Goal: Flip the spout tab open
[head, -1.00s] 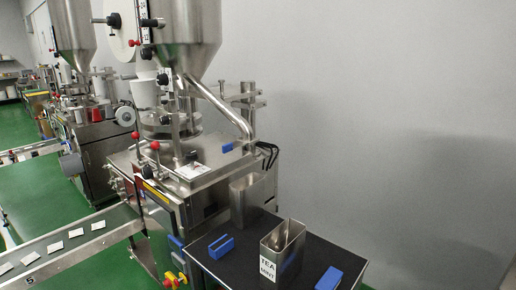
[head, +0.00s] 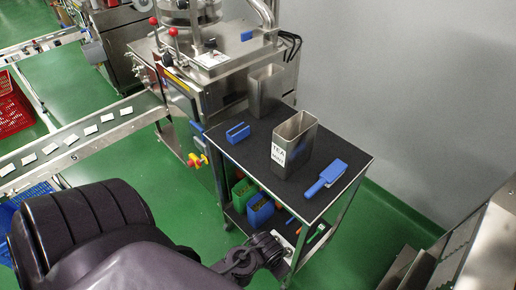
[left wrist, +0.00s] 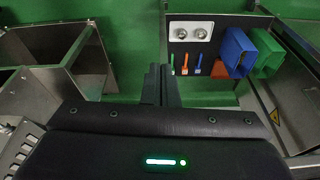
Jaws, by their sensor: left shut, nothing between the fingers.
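I cannot pick out a spout tab in either view. A steel tin (head: 305,153) with a white "TEA MINT" label stands upright and open-topped on the black-topped cart (head: 250,158). My left gripper (head: 274,252) is low in the head view, in front of the cart by its lower shelf. In the left wrist view its dark fingers (left wrist: 160,84) are together and hold nothing. In that view they point over green floor, near a shelf with blue and green bins. My right gripper is not in view.
A blue scoop (head: 326,178), a blue holder (head: 238,132) and a second steel bin (head: 266,90) are on the cart top. The packing machine (head: 205,65) stands behind. A conveyor (head: 75,138) with white packets runs left. A blue bin (head: 260,209) is below.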

